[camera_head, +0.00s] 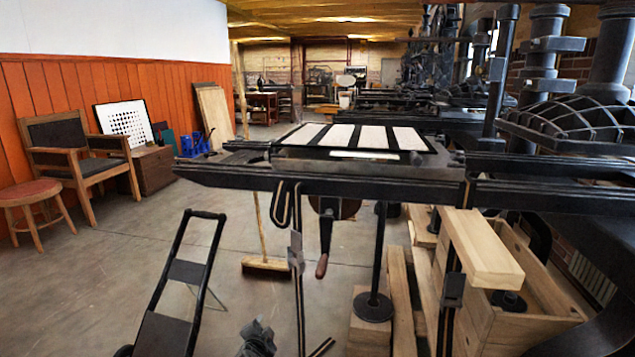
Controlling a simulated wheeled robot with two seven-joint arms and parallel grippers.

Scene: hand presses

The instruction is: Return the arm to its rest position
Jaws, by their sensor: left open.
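My left gripper (257,340) shows as a small dark grey shape at the bottom edge, left of the middle. It is open, and I see nothing held in it. It is low in the picture, below the press bed and to the right of the hand truck. The rest of my left arm is out of view or cannot be made out. My right gripper is not in view.
A black hand truck (181,285) stands left of my gripper. A hand press bed (235,180) spans the middle and right. A broom (266,266) stands behind the gripper. Wooden crates (530,325) fill the lower right. Open floor (85,285) lies at left.

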